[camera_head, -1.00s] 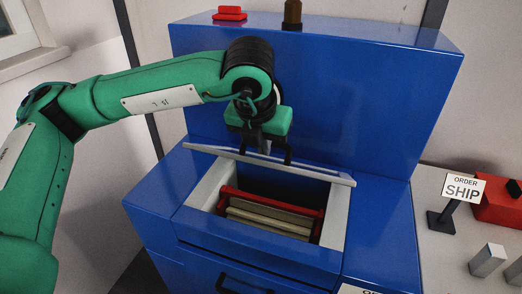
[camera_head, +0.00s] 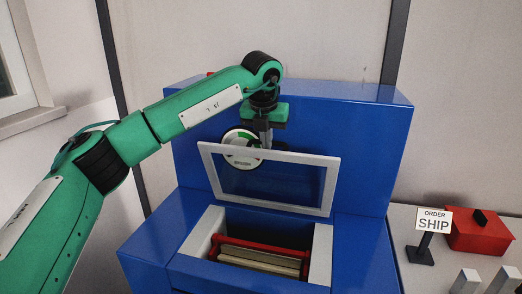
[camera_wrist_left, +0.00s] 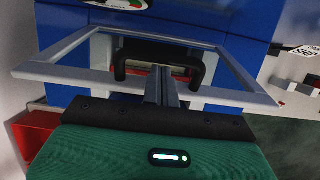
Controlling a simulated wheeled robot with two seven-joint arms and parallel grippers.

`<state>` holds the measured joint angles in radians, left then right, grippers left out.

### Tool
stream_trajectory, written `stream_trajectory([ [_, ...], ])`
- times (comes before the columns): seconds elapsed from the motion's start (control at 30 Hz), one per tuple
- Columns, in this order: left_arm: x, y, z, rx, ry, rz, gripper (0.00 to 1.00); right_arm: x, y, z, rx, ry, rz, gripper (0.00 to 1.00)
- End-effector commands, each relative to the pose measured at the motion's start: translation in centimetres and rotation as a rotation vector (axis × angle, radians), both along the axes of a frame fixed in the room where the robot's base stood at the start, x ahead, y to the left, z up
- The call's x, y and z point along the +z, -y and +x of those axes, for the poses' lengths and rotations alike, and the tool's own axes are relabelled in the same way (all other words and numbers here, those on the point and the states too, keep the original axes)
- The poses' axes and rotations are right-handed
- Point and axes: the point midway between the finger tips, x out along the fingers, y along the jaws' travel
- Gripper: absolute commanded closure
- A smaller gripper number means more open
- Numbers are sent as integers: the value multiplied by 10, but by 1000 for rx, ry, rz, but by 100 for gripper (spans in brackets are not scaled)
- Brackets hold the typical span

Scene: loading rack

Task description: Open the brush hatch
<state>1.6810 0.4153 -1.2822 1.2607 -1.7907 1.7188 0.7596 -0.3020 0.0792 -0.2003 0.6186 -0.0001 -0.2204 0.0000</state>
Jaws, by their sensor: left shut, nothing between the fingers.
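The brush hatch (camera_head: 330,185), a light grey frame with a clear window, stands raised and steeply tilted at the back of the opening in the blue machine (camera_head: 370,140). My left gripper (camera_head: 266,143) is at the hatch's top edge, partly hidden behind it. In the left wrist view my fingers (camera_wrist_left: 165,72) are shut with nothing between them, by the black arched handle (camera_wrist_left: 160,48) of the hatch (camera_wrist_left: 72,76). I cannot tell whether they touch the handle. My right gripper is out of view.
The open bay holds a red frame (camera_head: 262,244) with cream bars (camera_head: 258,262). A round white and green badge (camera_head: 232,138) is on the blue back panel. An ORDER SHIP sign (camera_head: 433,221) and a red box (camera_head: 480,236) stand on the right-hand counter.

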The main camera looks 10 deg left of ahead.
Motion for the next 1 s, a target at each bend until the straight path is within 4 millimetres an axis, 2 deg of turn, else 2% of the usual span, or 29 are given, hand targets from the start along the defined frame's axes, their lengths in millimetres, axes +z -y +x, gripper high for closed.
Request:
stream_trajectory([
  [0.2,5,1,22,2,-1,-1,100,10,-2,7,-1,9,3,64],
  [0.4,5,1,32,0,0,1,100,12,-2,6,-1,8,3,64],
  [1.0,8,0,34,1,0,0,100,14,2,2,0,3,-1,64],
])
